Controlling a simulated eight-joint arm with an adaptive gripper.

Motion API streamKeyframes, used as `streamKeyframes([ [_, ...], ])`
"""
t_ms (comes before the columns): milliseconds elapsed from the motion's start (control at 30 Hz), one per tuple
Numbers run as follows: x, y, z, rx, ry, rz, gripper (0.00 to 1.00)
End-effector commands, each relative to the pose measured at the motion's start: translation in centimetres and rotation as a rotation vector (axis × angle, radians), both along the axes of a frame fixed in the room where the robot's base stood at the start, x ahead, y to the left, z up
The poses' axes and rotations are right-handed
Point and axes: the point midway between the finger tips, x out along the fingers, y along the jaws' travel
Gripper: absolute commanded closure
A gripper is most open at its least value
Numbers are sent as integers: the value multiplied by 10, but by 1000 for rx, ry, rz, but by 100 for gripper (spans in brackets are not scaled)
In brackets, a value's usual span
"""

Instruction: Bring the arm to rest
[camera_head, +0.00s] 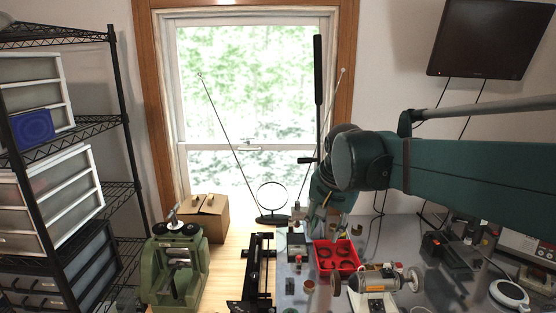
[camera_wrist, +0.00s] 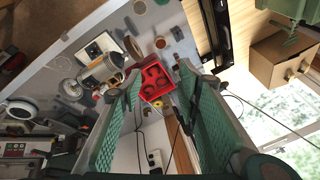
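My gripper (camera_head: 324,212) hangs from my green arm, which reaches in from the right in the head view. In the wrist view, my gripper (camera_wrist: 159,74) shows two green textured fingers spread wide apart, with nothing between them. A red tray with round openings (camera_head: 336,269) lies on the workbench below and just beyond the fingers. It also shows between the fingertips in the wrist view (camera_wrist: 152,93). The gap between gripper and tray is hard to judge.
A grinder-like machine (camera_head: 374,283) stands right of the tray. A black rail (camera_head: 258,272), a green machine (camera_head: 176,267) and a cardboard box (camera_head: 206,218) stand to the left. A thin-armed stand (camera_head: 272,217) is by the window. Bare wood (camera_head: 231,262) shows between the machines.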

Motion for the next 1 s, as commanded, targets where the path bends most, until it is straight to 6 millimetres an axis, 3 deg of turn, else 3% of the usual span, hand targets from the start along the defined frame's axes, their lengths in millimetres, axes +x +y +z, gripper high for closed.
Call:
streamKeyframes([
  [467, -87, -38, -23, -68, -91, 159, 66],
  [1000, -177, -71, -72, -172, -193, 332, 66],
])
